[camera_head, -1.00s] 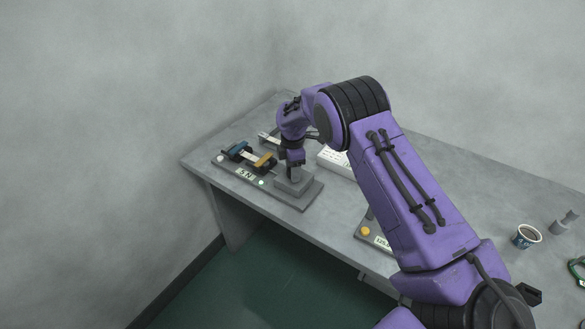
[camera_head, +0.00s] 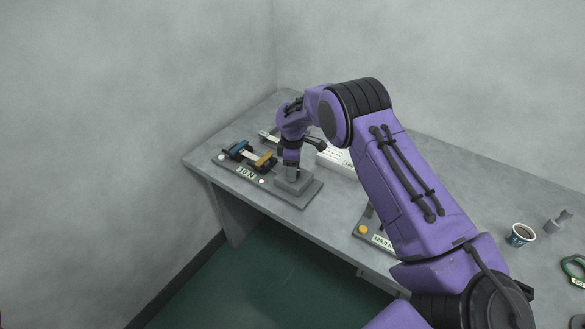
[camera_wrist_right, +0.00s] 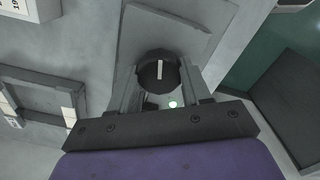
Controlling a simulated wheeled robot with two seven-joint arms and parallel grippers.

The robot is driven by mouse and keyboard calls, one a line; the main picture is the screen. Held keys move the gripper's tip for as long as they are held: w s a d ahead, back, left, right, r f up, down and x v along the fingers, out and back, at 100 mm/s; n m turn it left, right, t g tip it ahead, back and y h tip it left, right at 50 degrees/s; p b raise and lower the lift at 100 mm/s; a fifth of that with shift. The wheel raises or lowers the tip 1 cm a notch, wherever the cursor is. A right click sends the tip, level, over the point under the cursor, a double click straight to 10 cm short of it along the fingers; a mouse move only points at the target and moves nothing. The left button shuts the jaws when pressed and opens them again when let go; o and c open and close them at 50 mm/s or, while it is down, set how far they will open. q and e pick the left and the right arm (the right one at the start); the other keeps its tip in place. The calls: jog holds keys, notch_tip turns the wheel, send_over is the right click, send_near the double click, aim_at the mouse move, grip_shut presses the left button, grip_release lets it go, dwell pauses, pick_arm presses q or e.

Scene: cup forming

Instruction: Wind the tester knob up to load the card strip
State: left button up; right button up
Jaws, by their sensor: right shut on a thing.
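The tester (camera_head: 307,196) is a grey base plate with a raised block near the left end of the table. A blue clamp (camera_head: 236,148) and an orange clamp (camera_head: 264,160) sit on its left part; I cannot make out the card strip clearly between them. Its label display (camera_head: 246,172) shows a two-digit reading in N, too small to read surely. The tester knob (camera_wrist_right: 158,72) is dark and round with a white mark. My right gripper (camera_head: 292,170) points down at the block, its fingers shut on either side of the knob. My left gripper is out of view.
A white box (camera_head: 334,158) stands just behind the tester. A second device with a yellow button (camera_head: 362,230) is partly hidden by my right arm. A cup (camera_head: 520,235) and a grey post-like item (camera_head: 558,220) stand at the right. The table's front edge is close to the tester.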

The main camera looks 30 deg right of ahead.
jog(key=shift+s+a+f, duration=0.1)
jog(key=o, duration=1.1)
jog(key=shift+c, duration=0.2)
jog(key=shift+r, duration=0.4)
notch_tip(320, 180, up, 10)
jog(key=b, duration=0.2)
jog(key=shift+f, duration=0.15)
